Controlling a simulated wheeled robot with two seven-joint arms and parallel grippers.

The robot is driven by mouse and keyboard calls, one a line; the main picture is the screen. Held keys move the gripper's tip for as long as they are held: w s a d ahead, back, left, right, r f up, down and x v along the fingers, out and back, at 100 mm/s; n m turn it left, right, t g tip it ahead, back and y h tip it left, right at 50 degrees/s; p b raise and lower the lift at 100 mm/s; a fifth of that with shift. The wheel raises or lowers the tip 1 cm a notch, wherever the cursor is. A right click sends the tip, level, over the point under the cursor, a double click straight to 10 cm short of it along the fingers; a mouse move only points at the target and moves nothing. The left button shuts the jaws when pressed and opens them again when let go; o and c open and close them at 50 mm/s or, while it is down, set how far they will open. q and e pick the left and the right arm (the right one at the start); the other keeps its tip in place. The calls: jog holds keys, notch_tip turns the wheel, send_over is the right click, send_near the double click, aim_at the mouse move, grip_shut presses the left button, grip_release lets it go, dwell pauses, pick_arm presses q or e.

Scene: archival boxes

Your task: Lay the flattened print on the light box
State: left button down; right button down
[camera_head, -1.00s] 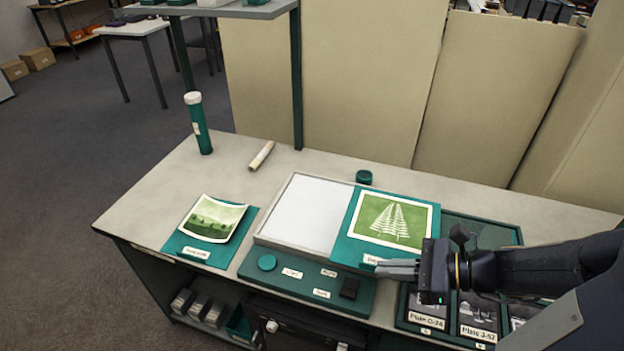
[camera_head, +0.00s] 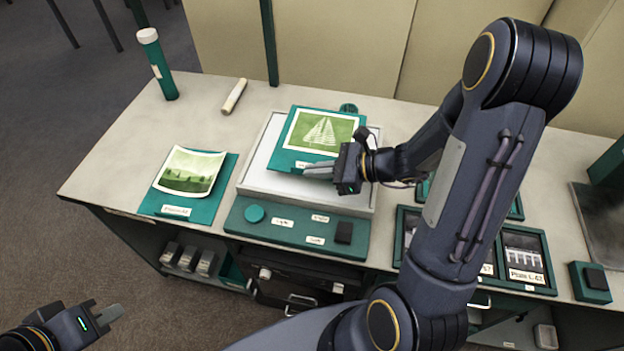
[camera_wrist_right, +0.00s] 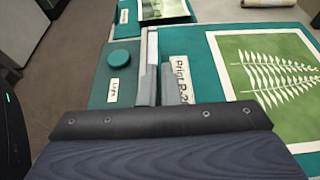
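A flat green fern print (camera_head: 322,130) lies on a teal backing sheet (camera_head: 285,160); both also show in the wrist view, the print (camera_wrist_right: 270,75) at right. My right gripper (camera_head: 322,169) is at the sheet's front edge, its fingers (camera_wrist_right: 163,85) close together beside the label and shut on the sheet. The sheet covers the back and middle of the light box (camera_head: 256,178), whose white surface shows at left and front. I cannot tell whether it touches. My left gripper (camera_head: 108,315) is low at left, away from the table; its opening is unclear.
A curled landscape print (camera_head: 188,170) lies on another teal sheet left of the light box. A teal control panel (camera_head: 290,229) with a knob and black switch is in front. Framed plates (camera_head: 525,255) are at right.

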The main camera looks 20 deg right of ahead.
aim_at(312, 187)
jog(key=shift+w+a+f, duration=0.2)
jog(key=shift+w+f, duration=0.3)
jog(key=shift+f, duration=0.1)
jog(key=shift+w+f+b, duration=0.15)
jog(key=shift+f+b, duration=0.2)
jog(key=shift+f, duration=1.4)
jog(key=shift+f, duration=0.2)
jog(key=c, duration=1.6)
grip_release()
jog(key=shift+c, duration=0.2)
jog(key=shift+r, duration=0.1)
